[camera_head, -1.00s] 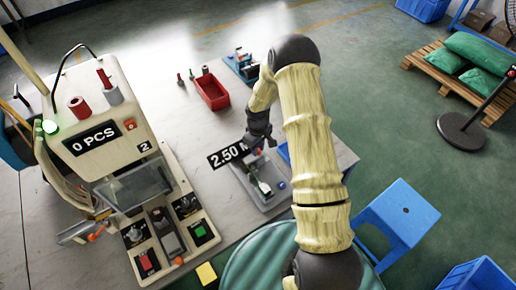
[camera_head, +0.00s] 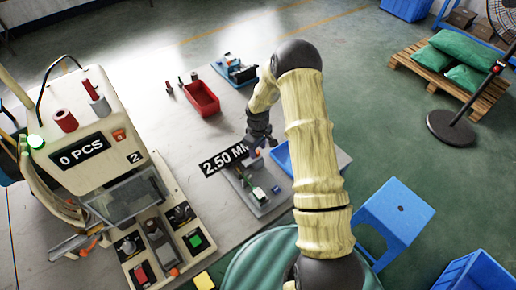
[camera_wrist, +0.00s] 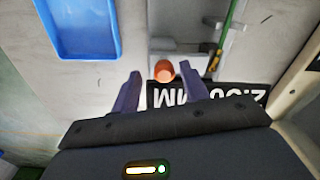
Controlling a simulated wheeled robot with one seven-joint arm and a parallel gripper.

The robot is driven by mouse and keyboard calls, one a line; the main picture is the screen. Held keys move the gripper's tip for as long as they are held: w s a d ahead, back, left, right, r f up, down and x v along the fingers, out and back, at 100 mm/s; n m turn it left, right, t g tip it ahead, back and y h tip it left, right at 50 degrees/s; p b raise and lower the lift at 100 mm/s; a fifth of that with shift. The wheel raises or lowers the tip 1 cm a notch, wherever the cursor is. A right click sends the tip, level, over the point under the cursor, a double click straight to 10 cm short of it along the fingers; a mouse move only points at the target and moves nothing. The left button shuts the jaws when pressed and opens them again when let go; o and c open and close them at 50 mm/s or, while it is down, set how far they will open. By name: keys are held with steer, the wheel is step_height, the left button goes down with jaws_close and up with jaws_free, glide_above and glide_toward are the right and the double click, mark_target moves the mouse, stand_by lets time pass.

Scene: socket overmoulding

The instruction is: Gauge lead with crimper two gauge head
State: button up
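The gauge (camera_head: 262,208) is a grey plate fixture on the table with a black sign (camera_head: 224,160) reading 2.50 MM behind it. A green and white piece (camera_head: 258,193) sits on the plate; I cannot tell whether it is the lead. My gripper (camera_head: 262,146) is above the table beside the sign. In the wrist view my gripper (camera_wrist: 160,88) has its two fingers spread. A small orange-brown cylinder (camera_wrist: 163,71) shows between and just beyond the fingertips, with gaps on both sides. A green strip (camera_wrist: 229,32) lies along the fixture to its right.
Crimper two (camera_head: 100,170), marked 2 and showing 0 PCS, stands at left. A blue tray (camera_wrist: 78,25) lies close to the fixture. A red bin (camera_head: 203,98) and a blue device (camera_head: 236,70) are farther back. A blue stool (camera_head: 397,208) stands off the table at right.

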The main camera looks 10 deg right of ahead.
step_height(320, 180, up, 18)
steer(key=b, duration=0.3)
steer(key=shift+f, duration=0.25)
stand_by(0.4)
steer(key=s+r+m+t, duration=0.1)
steer(key=s+r+m, duration=0.1)
steer(key=s, duration=0.9)
steer(key=s+r+m+t, duration=0.1)
steer(key=s+m, duration=0.4)
steer(key=s, duration=0.6)
steer(key=shift+s+r+m+t, duration=0.2)
steer(key=shift+r+m+t, duration=0.1)
steer(key=shift+r, duration=0.5)
steer(key=shift+a, duration=0.1)
